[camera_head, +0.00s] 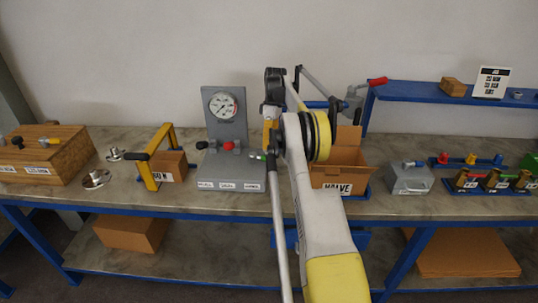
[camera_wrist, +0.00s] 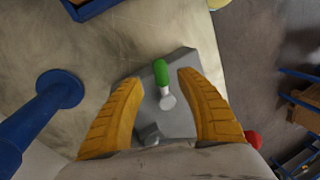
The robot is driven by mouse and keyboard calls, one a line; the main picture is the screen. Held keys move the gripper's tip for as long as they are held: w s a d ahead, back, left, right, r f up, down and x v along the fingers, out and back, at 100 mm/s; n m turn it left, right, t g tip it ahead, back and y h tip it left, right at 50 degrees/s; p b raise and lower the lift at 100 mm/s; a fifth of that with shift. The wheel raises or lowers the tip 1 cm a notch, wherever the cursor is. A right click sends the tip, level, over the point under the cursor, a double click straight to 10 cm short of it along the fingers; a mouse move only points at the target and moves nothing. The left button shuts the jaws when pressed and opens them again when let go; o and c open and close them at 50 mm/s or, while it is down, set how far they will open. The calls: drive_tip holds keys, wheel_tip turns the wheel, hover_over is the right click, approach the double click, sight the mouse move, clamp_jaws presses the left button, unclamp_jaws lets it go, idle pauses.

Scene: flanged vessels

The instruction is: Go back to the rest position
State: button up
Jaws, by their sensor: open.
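My gripper (camera_wrist: 158,84) is open in the wrist view, its two orange fingers spread apart. A green-tipped lever (camera_wrist: 161,72) on a grey block (camera_wrist: 179,122) shows between the fingers, with a gap on both sides. In the head view my gripper (camera_head: 268,137) points down at the right end of the grey gauge stand (camera_head: 230,172), close to the green tip (camera_head: 257,156). My arm reaches up from the bottom of the head view and hides part of the bench.
The blue-framed bench (camera_head: 125,200) holds a wooden box (camera_head: 45,155), a yellow frame (camera_head: 152,160), an open carton (camera_head: 342,165) right behind my arm, a grey box (camera_head: 409,178) and colored valves (camera_head: 485,180). A blue shelf (camera_head: 425,94) stands at the back right. A blue post (camera_wrist: 40,115) is left of my gripper.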

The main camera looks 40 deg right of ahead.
drive_tip(key=shift+v, duration=0.95)
drive_tip(key=w+a+r+m+t+h+b, duration=0.1)
drive_tip(key=w+a+r, duration=0.1)
drive_tip(key=a+r, duration=0.8)
drive_tip(key=s+a+r+m+t+h+b, duration=0.1)
drive_tip(key=s+a+r, duration=0.2)
drive_tip(key=a, duration=0.4)
drive_tip(key=s+a+r+m+t+h+b, duration=0.1)
drive_tip(key=s+a+r, duration=0.25)
drive_tip(key=a, duration=0.35)
drive_tip(key=s+a+f+m+t+b, duration=0.1)
drive_tip(key=s+a+t, duration=0.2)
drive_tip(key=s+a, duration=0.9)
drive_tip(key=s+a+f+m+t, duration=0.1)
drive_tip(key=s+a+f, duration=0.2)
drive_tip(key=s+f, duration=0.1)
drive_tip(key=s+a+f+m+t+b, duration=0.1)
drive_tip(key=s+a+f, duration=0.2)
drive_tip(key=s+f, duration=0.2)
drive_tip(key=shift+s+t, duration=0.3)
drive_tip(key=shift+s, duration=0.75)
